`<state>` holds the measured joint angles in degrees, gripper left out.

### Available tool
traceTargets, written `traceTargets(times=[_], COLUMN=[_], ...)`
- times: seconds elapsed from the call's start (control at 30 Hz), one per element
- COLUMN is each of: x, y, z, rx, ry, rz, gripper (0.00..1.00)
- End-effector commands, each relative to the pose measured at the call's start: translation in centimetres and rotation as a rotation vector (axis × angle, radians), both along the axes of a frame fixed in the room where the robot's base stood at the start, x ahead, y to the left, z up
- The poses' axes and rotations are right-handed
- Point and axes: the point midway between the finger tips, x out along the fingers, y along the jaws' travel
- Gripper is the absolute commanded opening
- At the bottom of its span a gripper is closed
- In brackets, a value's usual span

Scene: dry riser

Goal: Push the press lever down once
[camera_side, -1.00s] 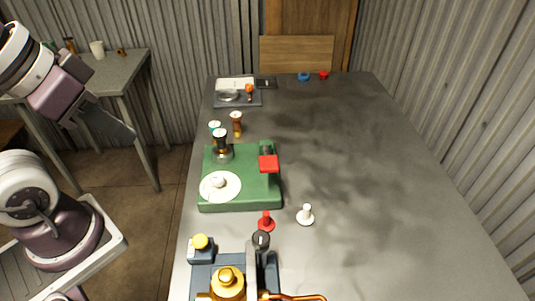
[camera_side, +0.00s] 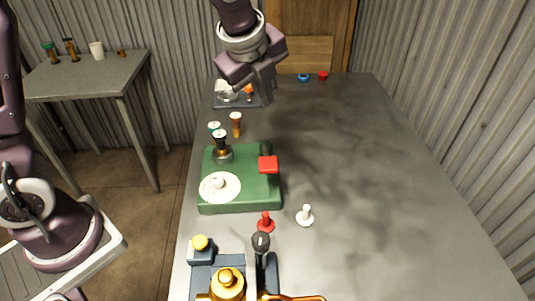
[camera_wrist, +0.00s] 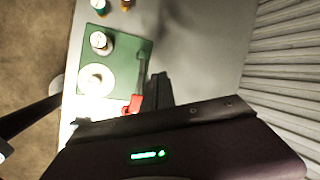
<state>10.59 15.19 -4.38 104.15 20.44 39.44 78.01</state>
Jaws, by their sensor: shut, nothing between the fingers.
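A green machine (camera_side: 240,195) stands on the table, with a white disc (camera_side: 220,187) at its front left and a vial in a grey socket at its back left. A lever with a red block handle (camera_side: 268,164) is on its right side. The wrist view shows the green machine (camera_wrist: 118,62) and the red handle (camera_wrist: 133,104). My gripper (camera_side: 270,100) is shut and empty, above the table behind the green machine, apart from the lever. In the wrist view my gripper fingers (camera_wrist: 157,90) show dark beside the red handle.
A navy device (camera_side: 203,280) with a yellow knob, a gold vessel and a black-knobbed upright (camera_side: 261,242) stands in front. A red peg (camera_side: 265,223) and a white peg (camera_side: 305,216) stand between. Vials (camera_side: 236,124) stand behind the green machine. The table's right side is clear.

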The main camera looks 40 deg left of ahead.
Motion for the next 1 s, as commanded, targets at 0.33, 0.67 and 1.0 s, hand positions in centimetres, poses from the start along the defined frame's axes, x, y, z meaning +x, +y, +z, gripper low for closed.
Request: traceTargets(times=[0.33, 0.67, 1.0], x=[-0.3, -1.6, -2.4], y=[-0.1, -1.4, -2.2], z=[-0.6, -5.0, -8.0], rx=[-0.001, 0.000, -0.001], ry=[0.002, 0.005, 0.002], rz=[0.004, 0.003, 0.005], gripper=[0.00, 0.00, 0.00])
